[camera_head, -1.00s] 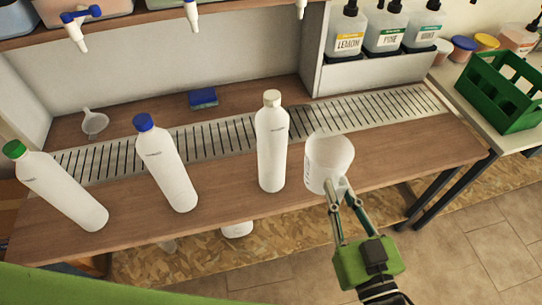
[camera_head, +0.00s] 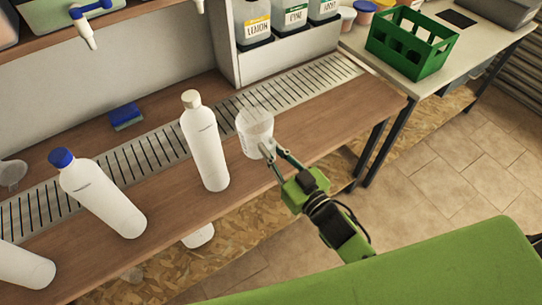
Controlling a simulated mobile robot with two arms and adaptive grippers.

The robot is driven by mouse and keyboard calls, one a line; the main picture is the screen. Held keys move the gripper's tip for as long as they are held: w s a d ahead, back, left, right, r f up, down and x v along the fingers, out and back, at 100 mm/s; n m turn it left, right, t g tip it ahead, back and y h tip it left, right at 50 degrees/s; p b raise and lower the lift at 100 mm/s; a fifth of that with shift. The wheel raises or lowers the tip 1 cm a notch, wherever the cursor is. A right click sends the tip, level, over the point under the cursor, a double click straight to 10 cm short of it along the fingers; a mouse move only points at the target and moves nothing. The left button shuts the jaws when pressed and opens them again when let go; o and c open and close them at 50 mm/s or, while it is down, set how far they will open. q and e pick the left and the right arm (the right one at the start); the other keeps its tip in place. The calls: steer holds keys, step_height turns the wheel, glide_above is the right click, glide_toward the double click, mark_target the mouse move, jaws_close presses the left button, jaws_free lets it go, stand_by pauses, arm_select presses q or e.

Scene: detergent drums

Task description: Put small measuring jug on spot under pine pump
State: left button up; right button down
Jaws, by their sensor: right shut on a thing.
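The small measuring jug (camera_head: 255,128) is a whitish translucent cup in the middle of the view, near the drip grate. My right gripper (camera_head: 268,152) is shut on the jug's near side. I cannot tell whether the jug touches the bench. The pine bottle (camera_head: 291,17) with its green-banded label stands in the grey holder at the back, between the lemon and a third bottle; its pump top is cut off by the frame edge. No marked spot shows clearly beneath it. My left gripper is not in view.
White bottles, one with a beige cap (camera_head: 205,145) just left of the jug, one with a blue cap (camera_head: 103,195), stand on the wooden bench. A slotted drip grate (camera_head: 290,88) runs along it. A blue sponge (camera_head: 126,116) lies behind. A green crate (camera_head: 410,45) sits on the right table.

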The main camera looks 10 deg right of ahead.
steer(key=shift+w+d+f, duration=0.1)
steer(key=shift+w+f, duration=0.35)
steer(key=shift+f, duration=1.6)
steer(key=shift+f, duration=0.15)
steer(key=c, duration=2)
jaws_free()
